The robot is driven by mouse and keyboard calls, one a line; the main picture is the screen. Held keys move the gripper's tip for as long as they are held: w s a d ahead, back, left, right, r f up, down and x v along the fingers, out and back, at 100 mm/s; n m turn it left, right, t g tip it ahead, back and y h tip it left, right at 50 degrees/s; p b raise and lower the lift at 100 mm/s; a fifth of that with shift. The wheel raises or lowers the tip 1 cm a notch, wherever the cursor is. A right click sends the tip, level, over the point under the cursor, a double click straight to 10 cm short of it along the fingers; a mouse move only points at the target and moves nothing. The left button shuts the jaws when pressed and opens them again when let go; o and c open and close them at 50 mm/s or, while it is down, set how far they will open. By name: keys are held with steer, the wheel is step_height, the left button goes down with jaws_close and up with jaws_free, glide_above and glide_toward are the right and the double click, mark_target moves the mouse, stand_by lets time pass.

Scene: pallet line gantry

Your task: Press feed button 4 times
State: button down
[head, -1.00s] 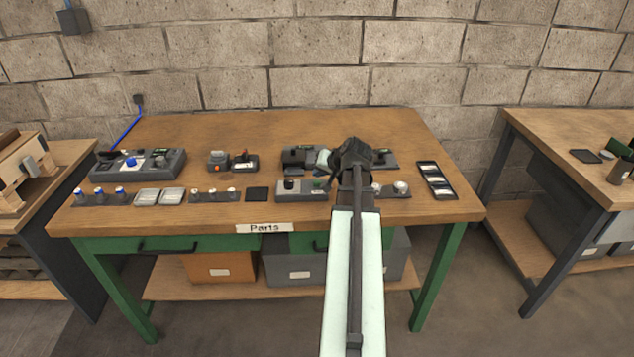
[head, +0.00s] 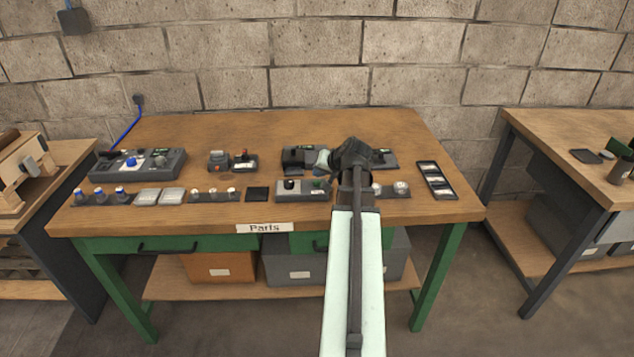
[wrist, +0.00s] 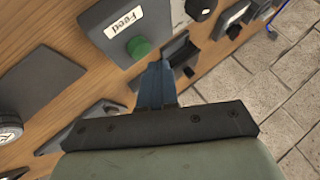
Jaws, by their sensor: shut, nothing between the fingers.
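The feed button is a green round button (wrist: 139,47) on a grey box (wrist: 118,28) with a white "Feed" label (wrist: 124,20) in the wrist view. My gripper (wrist: 156,66) is shut and empty. Its blue fingertips are right beside the button in the wrist view; I cannot tell whether they touch it. In the head view the fingers are hidden behind my wrist.
A black compartment tray (head: 436,180) lies at the right. The rear of the bench (head: 270,122) is clear.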

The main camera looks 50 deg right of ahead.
mark_target(319, 182)
steer(key=shift+f, duration=0.15)
steer(key=shift+f, duration=0.3)
steer(key=shift+f, duration=0.5)
stand_by(1.1)
steer(key=shift+r, duration=0.1)
stand_by(0.4)
steer(key=shift+r, duration=0.85)
steer(key=shift+r, duration=0.15)
steer(key=shift+r, duration=2.35)
steer(key=shift+r, duration=0.1)
stand_by(0.6)
